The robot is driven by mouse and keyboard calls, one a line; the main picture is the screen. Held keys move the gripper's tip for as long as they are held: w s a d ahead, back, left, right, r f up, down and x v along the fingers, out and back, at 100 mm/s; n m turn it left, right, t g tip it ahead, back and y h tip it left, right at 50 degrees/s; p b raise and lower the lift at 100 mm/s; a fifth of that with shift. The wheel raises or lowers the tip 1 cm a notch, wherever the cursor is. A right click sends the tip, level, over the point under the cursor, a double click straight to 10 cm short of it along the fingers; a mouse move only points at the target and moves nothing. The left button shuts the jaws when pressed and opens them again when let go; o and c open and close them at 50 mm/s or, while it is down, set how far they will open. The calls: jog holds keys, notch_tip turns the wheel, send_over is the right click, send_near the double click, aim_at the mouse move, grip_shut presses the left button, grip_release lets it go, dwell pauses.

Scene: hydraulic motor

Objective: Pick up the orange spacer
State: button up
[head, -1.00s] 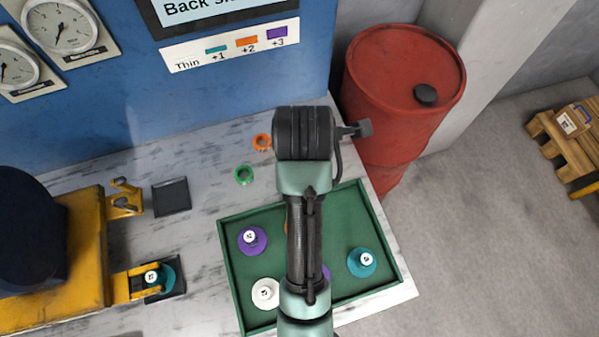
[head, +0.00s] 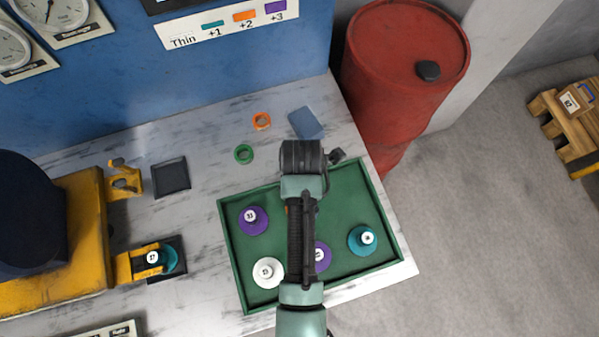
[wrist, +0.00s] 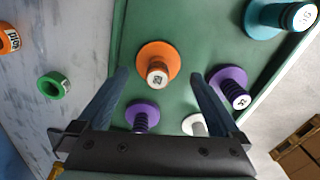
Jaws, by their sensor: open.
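The orange spacer (wrist: 157,62) is a flanged disc with a labelled knob, standing in the green tray (wrist: 195,20). In the wrist view it lies between and slightly ahead of my two open fingers. My gripper (wrist: 158,77) is open and holds nothing. In the head view my arm covers nearly all of the orange spacer, leaving only a sliver of orange (head: 287,209), and my fingers are hidden there.
The tray also holds purple (head: 253,220), white (head: 268,272) and teal (head: 361,240) flanged pieces. An orange ring (head: 261,121), a green ring (head: 243,154) and a blue-grey block (head: 306,123) lie behind it. A red barrel (head: 395,90) stands right.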

notch_tip(320, 180, down, 4)
jog(key=shift+w+a+f, duration=0.1)
jog(key=shift+f, duration=0.05)
jog(key=shift+c, duration=0.3)
jog(key=c, duration=1.3)
notch_tip(320, 180, up, 10)
jog(key=shift+r+p, duration=0.1)
jog(key=shift+p, duration=0.25)
jog(key=shift+r+p, duration=0.1)
jog(key=shift+p, duration=0.4)
jog(key=s+d+p, duration=0.3)
jog(key=s+p, duration=0.1)
jog(key=s, duration=0.5)
jog(key=s+d+p, duration=0.3)
jog(key=s+p, duration=0.1)
jog(key=s, duration=0.5)
jog(key=s+d+p, duration=0.3)
jog(key=s+p, duration=0.1)
jog(key=s, duration=0.6)
jog(key=shift+d+p, duration=0.1)
jog(key=shift+p, duration=0.3)
